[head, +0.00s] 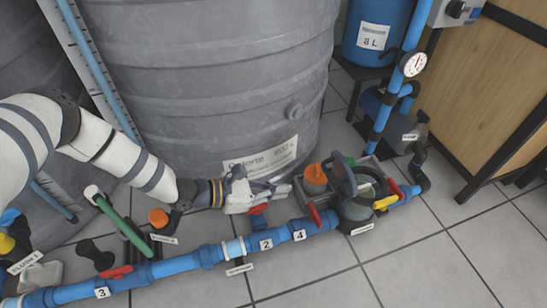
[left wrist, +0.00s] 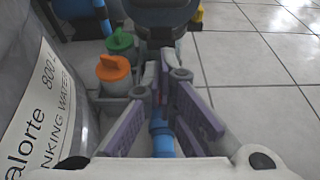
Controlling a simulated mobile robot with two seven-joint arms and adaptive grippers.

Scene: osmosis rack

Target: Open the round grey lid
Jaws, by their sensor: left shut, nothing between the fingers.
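The round grey lid (head: 342,174) stands tilted up at the left side of a grey round housing (head: 356,210), and the inside of the housing shows to its right. In the left wrist view a dark rounded part, which looks like the lid (left wrist: 165,12), is at the top edge, cut off by the frame. My left gripper (head: 288,188) is shut and empty, left of the lid and apart from it, low over the blue pipe. Its purple fingers (left wrist: 165,78) point toward the housing in the left wrist view. My right gripper is not in view.
An orange-capped bottle (head: 315,178) stands between my left gripper and the lid; a green-capped one (left wrist: 120,42) is behind it. The blue pipe (head: 180,263) with red valve handles runs along the floor. A big grey tank (head: 215,80) stands behind. Tiled floor at front right is clear.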

